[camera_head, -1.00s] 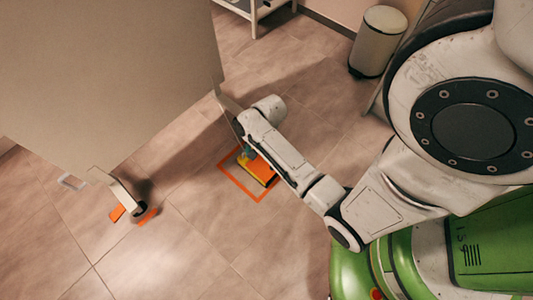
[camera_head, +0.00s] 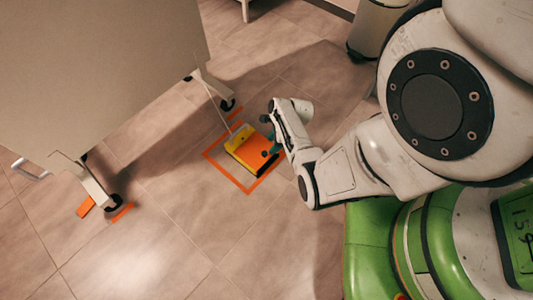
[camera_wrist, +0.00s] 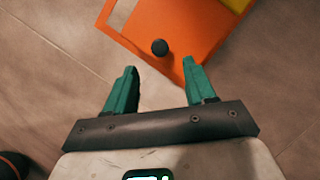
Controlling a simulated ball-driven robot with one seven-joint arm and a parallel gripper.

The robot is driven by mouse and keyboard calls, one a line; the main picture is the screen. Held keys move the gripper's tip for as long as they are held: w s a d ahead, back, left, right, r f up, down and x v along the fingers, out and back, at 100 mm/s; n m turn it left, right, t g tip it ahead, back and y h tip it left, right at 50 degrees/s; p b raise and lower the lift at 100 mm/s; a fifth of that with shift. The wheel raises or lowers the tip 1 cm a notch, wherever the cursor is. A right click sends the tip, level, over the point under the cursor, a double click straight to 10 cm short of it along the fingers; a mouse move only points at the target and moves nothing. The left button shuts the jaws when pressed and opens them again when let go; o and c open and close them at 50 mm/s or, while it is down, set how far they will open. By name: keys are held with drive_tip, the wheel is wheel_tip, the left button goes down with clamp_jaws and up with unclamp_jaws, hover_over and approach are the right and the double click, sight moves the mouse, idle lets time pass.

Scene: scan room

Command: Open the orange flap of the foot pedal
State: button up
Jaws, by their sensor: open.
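The foot pedal (camera_head: 238,135) lies on the floor inside an orange square outline. It is yellow at its far left part, and its orange flap (camera_head: 252,145) covers the near right part and looks shut. A small black knob (camera_wrist: 159,47) stands on the flap near its edge. My gripper (camera_wrist: 160,82) is open and empty in the wrist view, with two teal fingers. The knob is just beyond the gap between the fingertips. The right fingertip lies over the flap's edge in the picture; I cannot tell if it touches. In the head view my gripper (camera_head: 270,142) is at the pedal's right side, partly hidden by my arm.
A large beige panel (camera_head: 100,70) on wheeled feet stands at the left, with a caster (camera_head: 113,202) near an orange floor mark (camera_head: 86,207). A cable runs from the pedal towards the panel. A bin (camera_head: 377,30) stands at the top right. The tiled floor in front is clear.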

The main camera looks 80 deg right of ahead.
sight(265, 153)
drive_tip(key=b+x, duration=0.3)
drive_tip(key=x, duration=0.4)
drive_tip(key=shift+b, duration=0.35)
drive_tip(key=shift+r, duration=0.1)
clamp_jaws()
